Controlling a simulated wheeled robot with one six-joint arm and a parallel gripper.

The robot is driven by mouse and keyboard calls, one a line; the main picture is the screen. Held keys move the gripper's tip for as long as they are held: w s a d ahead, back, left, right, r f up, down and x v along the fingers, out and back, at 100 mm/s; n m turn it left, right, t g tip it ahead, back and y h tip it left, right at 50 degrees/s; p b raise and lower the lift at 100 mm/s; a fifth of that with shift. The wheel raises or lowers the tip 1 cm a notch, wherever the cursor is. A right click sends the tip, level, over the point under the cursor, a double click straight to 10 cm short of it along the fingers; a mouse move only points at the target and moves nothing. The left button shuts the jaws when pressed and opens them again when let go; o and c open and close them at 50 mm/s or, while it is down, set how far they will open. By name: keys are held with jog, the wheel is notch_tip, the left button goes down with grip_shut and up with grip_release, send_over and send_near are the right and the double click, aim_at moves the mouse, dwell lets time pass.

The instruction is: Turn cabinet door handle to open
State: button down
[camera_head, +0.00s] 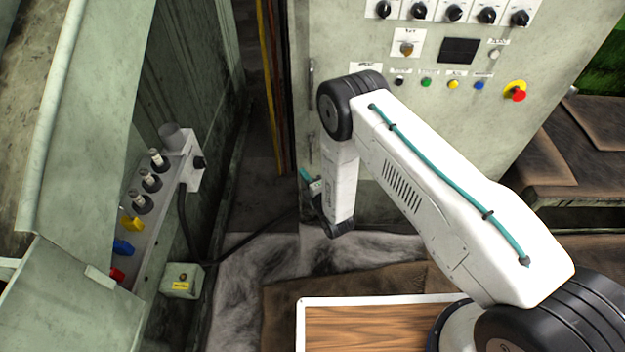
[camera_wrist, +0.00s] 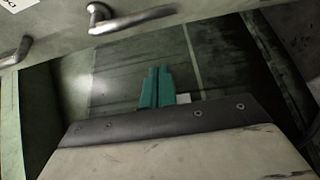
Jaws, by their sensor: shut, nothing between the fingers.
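The pale green cabinet (camera_head: 460,120) stands at the back in the head view. A slim upright handle (camera_head: 311,82) is on its left edge, and a smaller one (camera_head: 310,148) sits lower down. In the wrist view a metal lever handle (camera_wrist: 130,19) lies across the top, on a pale panel. Part of another metal handle (camera_wrist: 16,51) shows at the left. My gripper (camera_wrist: 156,72) has its teal fingers together and empty, below the lever and apart from it in the picture. In the head view my gripper (camera_head: 306,176) is low by the cabinet's left edge, partly hidden by my wrist.
A green machine with a side control box (camera_head: 183,160) and coloured knobs stands at the left. A small grey box (camera_head: 181,280) and a black cable are near the floor. A wooden-topped surface (camera_head: 380,330) is in front. A brown bench (camera_head: 580,140) is at the right.

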aim_at(312, 150)
jog(key=shift+w+d, duration=0.2)
jog(key=shift+w, duration=0.7)
jog(key=shift+w+d, duration=0.25)
jog(key=shift+w, duration=0.7)
jog(key=shift+w+d, duration=0.2)
jog(key=shift+w, duration=0.7)
